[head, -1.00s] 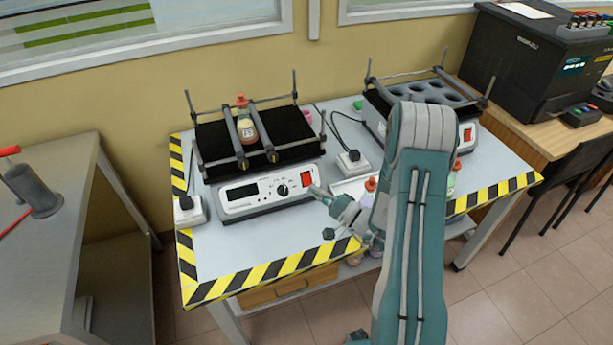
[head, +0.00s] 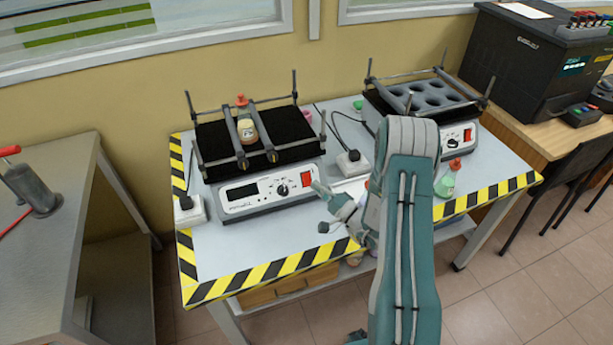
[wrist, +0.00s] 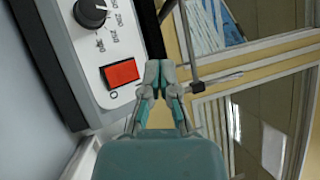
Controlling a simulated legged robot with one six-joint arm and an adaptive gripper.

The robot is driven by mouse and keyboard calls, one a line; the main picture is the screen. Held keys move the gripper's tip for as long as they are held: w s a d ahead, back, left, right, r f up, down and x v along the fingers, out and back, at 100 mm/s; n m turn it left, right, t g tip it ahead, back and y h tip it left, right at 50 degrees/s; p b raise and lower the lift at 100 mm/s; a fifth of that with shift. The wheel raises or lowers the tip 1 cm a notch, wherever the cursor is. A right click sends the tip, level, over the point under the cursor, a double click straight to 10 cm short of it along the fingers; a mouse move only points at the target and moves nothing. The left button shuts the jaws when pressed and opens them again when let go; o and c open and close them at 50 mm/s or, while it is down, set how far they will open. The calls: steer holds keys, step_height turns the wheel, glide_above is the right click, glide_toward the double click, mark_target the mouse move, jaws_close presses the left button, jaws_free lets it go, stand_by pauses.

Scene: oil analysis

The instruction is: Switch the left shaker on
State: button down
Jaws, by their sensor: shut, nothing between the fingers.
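The left shaker (head: 268,196) stands on the table with a dark display, a round knob and a red rocker switch (head: 307,178) at the right end of its front panel. A small bottle (head: 246,127) lies between the bars on its black platform. My gripper (head: 316,186) is at the panel's right end, close to the switch. In the wrist view, the red switch (wrist: 120,72) is left of my gripper's fingertips (wrist: 160,68), which are together and empty. I cannot tell whether they touch the panel. The display looks dark.
The right shaker (head: 425,100) stands behind my arm, with a round-holed platform. A flask with green liquid (head: 446,182) stands at the table's right front. A power socket block (head: 352,163) with a cable sits between the shakers. Striped tape marks the table edge.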

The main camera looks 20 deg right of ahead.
mark_target(307, 180)
steer(key=shift+w+f, duration=0.25)
steer(key=shift+w, duration=0.45)
steer(key=shift+w+f, duration=0.3)
steer(key=shift+w, duration=0.4)
steer(key=shift+w+f, duration=0.25)
steer(key=shift+w, duration=0.45)
steer(key=shift+w, duration=0.1)
steer(key=shift+w+f, duration=0.1)
steer(key=shift+w, duration=0.15)
